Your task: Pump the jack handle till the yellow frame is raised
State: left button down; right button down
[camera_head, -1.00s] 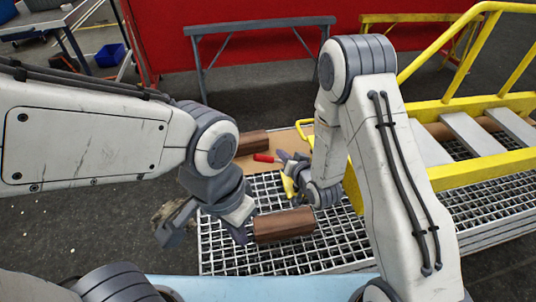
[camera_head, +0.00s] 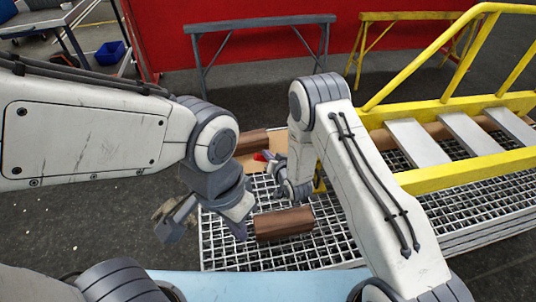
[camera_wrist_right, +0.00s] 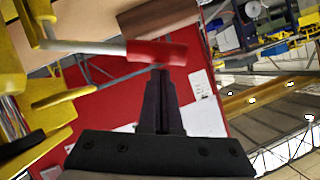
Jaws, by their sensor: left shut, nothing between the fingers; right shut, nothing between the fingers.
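The red grip of the jack handle (camera_head: 261,156) shows in the head view just left of my right gripper (camera_head: 278,168). In the right wrist view the red grip (camera_wrist_right: 160,53) sits on a grey rod, just beyond the tips of my shut right gripper (camera_wrist_right: 162,75). I cannot tell whether the tips touch it. The yellow frame (camera_head: 465,167) lies over the grating at right, with grey cross-plates and a raised rail. My arm hides its near left end. My left gripper (camera_head: 205,228) is empty and shut, low at left, beside a wooden block and away from the handle.
A brown wooden block (camera_head: 284,224) lies on the metal grating (camera_head: 325,242); another (camera_head: 252,141) lies behind on a tan board. A grey trestle (camera_head: 260,27) and a yellow trestle (camera_head: 415,16) stand at the back. Bare floor lies left of the grating.

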aim_at(262, 160)
jog(key=shift+f, duration=0.1)
jog(key=shift+s+a+f+n+h+b, duration=0.1)
jog(key=shift+a+f+n+h+b, duration=0.25)
jog(key=shift+f+b, duration=0.4)
jog(key=shift+s+a+f+n+h+b, duration=0.15)
jog(key=shift+a+f+n+b, duration=0.2)
jog(key=shift+a+f+b, duration=0.3)
jog(key=shift+n+h, duration=0.6)
jog(key=shift+n, duration=0.2)
jog(key=shift+s+a+f+b, duration=0.1)
jog(key=shift+a+f+b, duration=0.1)
jog(key=shift+f+b, duration=0.6)
jog(key=shift+w+a+f+b, duration=0.1)
jog(key=shift+a+f+b, duration=0.15)
jog(key=shift+f+b, duration=0.5)
jog(key=shift+s+a+f+b, duration=0.1)
jog(key=shift+a+f+b, duration=0.1)
jog(key=shift+f+b, duration=0.55)
jog(key=r+p, duration=0.2)
jog(key=r, duration=0.1)
jog(key=r+p, duration=0.1)
jog(key=shift+w+a+r, duration=0.2)
jog(key=shift+w+r, duration=0.1)
jog(key=shift+w, duration=0.05)
jog(key=b+v, duration=0.1)
jog(key=v, duration=0.8)
jog(key=shift+s+a+f, duration=0.2)
jog(key=shift+s, duration=0.3)
